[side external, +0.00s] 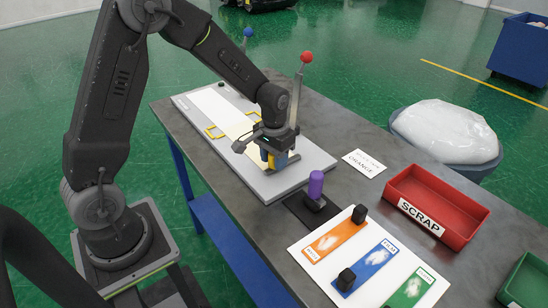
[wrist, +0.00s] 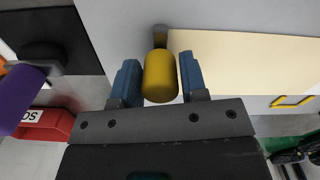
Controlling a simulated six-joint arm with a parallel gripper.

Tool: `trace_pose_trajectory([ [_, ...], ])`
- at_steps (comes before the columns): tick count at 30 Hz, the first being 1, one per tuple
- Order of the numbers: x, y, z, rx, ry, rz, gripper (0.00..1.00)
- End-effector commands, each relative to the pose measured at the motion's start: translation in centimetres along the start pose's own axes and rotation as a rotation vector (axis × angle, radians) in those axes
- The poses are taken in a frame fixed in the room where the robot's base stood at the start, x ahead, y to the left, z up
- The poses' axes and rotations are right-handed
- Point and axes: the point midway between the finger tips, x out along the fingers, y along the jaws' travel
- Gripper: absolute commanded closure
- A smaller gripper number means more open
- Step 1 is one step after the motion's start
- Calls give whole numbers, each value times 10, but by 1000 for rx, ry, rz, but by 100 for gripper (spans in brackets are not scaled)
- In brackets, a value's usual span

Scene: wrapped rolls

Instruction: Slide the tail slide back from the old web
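The tail slide's yellow knob (wrist: 159,76) stands upright between the blue fingers of my gripper (wrist: 160,80) in the wrist view. A grey base piece (wrist: 160,34) shows just beyond the knob, by the end of the pale web. In the side view my gripper (side external: 276,158) is down at the near end of the cream old web (side external: 222,110), which lies along the grey board (side external: 285,185). My wrist partly hides the slide there.
A purple knob (side external: 316,184) stands on a dark pad beside the board. A red-topped lever (side external: 306,58) rises behind my gripper. A red scrap bin (side external: 436,205) and a white panel with coloured strips (side external: 372,262) are to the right.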

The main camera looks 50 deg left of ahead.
Motion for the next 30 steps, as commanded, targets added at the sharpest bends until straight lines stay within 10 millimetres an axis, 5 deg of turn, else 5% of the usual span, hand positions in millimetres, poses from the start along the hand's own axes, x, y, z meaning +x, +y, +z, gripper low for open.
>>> trace_pose_trajectory([
  [12, 0, 0, 0, 0, 1, 0, 100],
  [17, 0, 1, 0, 1, 1, 0, 100],
  [30, 0, 54, 10, 1, 1, 0, 100],
])
